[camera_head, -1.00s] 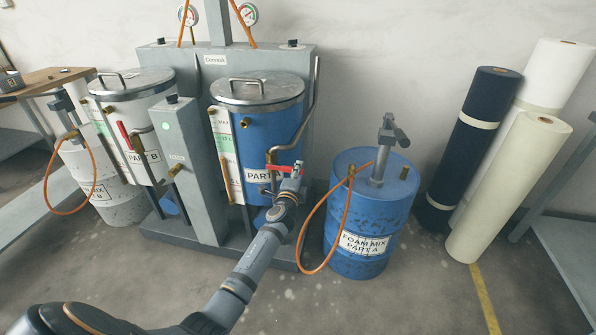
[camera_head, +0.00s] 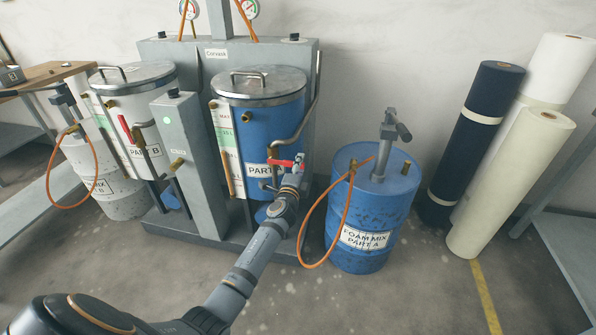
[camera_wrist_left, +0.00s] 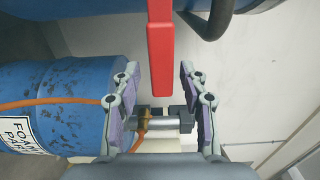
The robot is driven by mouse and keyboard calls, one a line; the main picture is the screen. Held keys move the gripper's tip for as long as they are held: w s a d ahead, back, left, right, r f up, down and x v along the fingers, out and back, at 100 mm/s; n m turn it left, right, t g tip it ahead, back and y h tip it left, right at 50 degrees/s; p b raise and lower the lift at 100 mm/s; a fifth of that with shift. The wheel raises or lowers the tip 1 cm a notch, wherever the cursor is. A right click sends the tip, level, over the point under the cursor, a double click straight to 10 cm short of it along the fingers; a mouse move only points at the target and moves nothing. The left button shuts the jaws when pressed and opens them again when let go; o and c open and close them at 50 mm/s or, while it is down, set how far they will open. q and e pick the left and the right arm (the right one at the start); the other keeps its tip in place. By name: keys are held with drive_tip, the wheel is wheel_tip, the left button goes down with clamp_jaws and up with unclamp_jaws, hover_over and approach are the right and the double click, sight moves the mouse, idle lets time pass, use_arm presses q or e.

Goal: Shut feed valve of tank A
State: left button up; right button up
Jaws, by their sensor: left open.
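Tank A is the blue tank (camera_head: 268,128) with a metal lid and a partly hidden "PART A" label. Its feed valve has a red lever (camera_head: 282,163), lying roughly crosswise low on the tank front. My left gripper (camera_head: 298,164) is at the lever's right end and hides part of the valve. In the left wrist view, the red lever (camera_wrist_left: 160,45) reaches down from the top between the two open fingers. A gap shows on each side of the lever, so the fingers do not appear to touch it. My right gripper is not in view.
A blue drum (camera_head: 362,250) with an orange hose (camera_head: 305,242) stands just right of my left arm. The white Part B tank (camera_head: 112,100), with its own red lever (camera_head: 125,128), stands left of the grey post (camera_head: 190,145). Rolls (camera_head: 485,115) stand at right.

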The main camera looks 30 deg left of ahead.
use_arm(q)
drive_tip(key=v, duration=1.1)
drive_tip(key=shift+s+d, duration=0.2)
drive_tip(key=shift+s, duration=0.2)
drive_tip(key=shift+f, duration=0.15)
drive_tip(key=s+f+n+g, duration=0.35)
drive_tip(key=s+f, duration=0.35)
drive_tip(key=f, duration=0.5)
drive_tip(key=s+f+n+g+h, duration=0.1)
drive_tip(key=s+f+n+g, duration=0.4)
drive_tip(key=f, duration=0.8)
drive_tip(key=s+f+n+g, duration=0.25)
drive_tip(key=s+f, duration=0.55)
drive_tip(key=f, duration=0.4)
drive_tip(key=s+d+f+n+g+h, duration=0.1)
drive_tip(key=s+f+n+g, duration=0.1)
drive_tip(key=s+f, duration=0.45)
drive_tip(key=s+d+f+n+g+h, duration=0.1)
drive_tip(key=s+f+n+g, duration=0.15)
drive_tip(key=s, duration=0.65)
drive_tip(key=s+r+p, duration=1.2)
drive_tip(key=s+p, duration=0.1)
drive_tip(key=p, duration=0.7)
drive_tip(key=shift+a+g, duration=0.35)
drive_tip(key=shift+g, duration=0.1)
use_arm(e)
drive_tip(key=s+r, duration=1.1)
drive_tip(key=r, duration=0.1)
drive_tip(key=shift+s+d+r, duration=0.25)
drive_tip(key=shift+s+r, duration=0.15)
